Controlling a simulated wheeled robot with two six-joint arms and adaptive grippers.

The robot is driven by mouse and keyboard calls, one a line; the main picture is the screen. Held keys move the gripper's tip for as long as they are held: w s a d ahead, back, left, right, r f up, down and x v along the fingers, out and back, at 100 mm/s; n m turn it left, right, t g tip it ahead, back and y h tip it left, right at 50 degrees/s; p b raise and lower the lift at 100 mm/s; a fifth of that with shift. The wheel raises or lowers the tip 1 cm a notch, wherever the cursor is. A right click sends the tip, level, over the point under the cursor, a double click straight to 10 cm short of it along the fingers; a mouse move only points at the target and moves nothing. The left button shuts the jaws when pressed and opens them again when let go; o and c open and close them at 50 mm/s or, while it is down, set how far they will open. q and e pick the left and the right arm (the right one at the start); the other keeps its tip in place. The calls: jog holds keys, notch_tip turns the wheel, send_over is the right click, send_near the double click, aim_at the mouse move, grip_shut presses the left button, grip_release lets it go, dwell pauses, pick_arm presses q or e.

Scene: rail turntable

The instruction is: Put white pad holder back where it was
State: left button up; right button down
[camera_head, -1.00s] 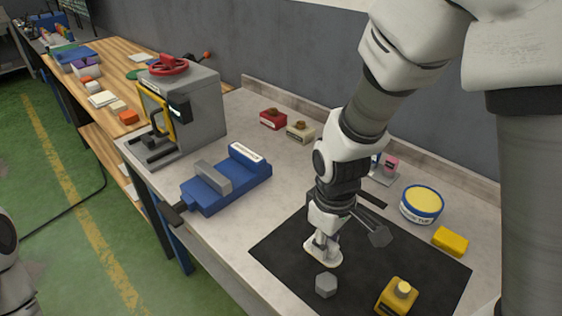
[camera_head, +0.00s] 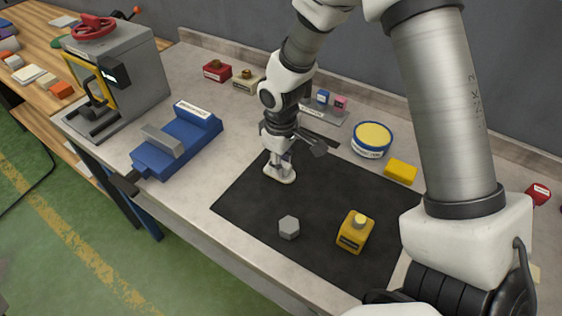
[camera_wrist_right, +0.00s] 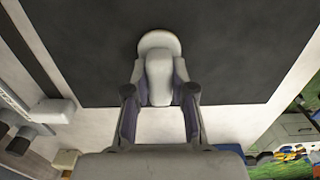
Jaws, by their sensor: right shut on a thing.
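The white pad holder (camera_head: 280,176) is upright in my right gripper (camera_head: 281,160), over the black mat (camera_head: 255,208) near its back-left edge. In the right wrist view, the white pad holder (camera_wrist_right: 158,42) shows its rounded base beyond the fingers and its pale upright part between them. The fingers of my right gripper (camera_wrist_right: 159,92) are shut on that upright part. I cannot tell whether the base touches the mat. My left gripper is out of view.
On the mat are a grey hexagonal block (camera_head: 289,228) and a yellow block with a knob (camera_head: 355,232). Behind stand a yellow-topped round tin (camera_head: 372,139) and a yellow block (camera_head: 400,171). A blue vise (camera_head: 178,142) and a grey press (camera_head: 130,70) are left. The mat's middle is clear.

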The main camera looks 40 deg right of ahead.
jog(key=c, duration=1)
grip_release()
jog(key=shift+w+f, duration=0.1)
jog(key=shift+f, duration=0.05)
notch_tip(320, 180, up, 13)
jog(key=shift+f+p, duration=0.2)
jog(key=shift+p, duration=0.1)
